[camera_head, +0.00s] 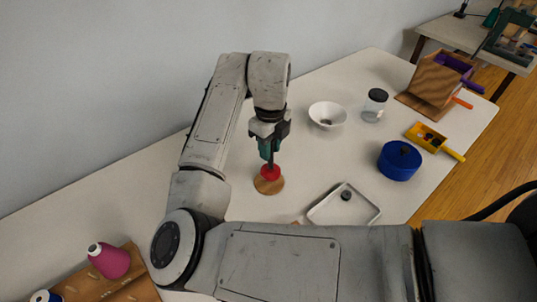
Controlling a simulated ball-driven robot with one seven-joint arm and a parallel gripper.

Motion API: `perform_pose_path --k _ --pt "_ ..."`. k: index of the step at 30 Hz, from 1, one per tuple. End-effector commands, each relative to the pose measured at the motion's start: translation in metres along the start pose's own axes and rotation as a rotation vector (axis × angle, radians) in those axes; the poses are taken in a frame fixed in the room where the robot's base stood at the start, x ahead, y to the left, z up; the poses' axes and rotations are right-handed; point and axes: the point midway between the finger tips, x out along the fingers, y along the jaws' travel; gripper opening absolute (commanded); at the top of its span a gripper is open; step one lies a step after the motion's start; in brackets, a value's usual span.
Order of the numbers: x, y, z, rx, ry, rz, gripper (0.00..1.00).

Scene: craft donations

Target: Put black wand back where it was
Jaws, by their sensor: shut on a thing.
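My gripper (268,154) points down with its teal fingers shut over the middle of the table. A thin dark piece, apparently the black wand (270,161), shows at the fingertips; most of it is hidden by the fingers. Directly below is a red rounded thing (271,173) on a round wooden base (268,186). The wand's lower end looks close to or touching the red top; I cannot tell which.
A pink cone (109,261) stands front left.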

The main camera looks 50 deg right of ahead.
Motion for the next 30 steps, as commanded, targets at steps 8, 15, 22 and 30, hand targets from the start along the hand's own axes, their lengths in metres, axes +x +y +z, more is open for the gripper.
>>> perform_pose_path --k 8,15,22,30 --pt "0.034 0.002 0.003 -0.002 0.001 0.001 0.00" --pt "0.034 0.002 0.003 -0.001 0.000 0.000 0.00" --pt "0.038 0.002 0.003 -0.001 0.000 0.001 0.37" --pt "0.038 0.002 0.003 -0.001 0.000 0.001 0.55"
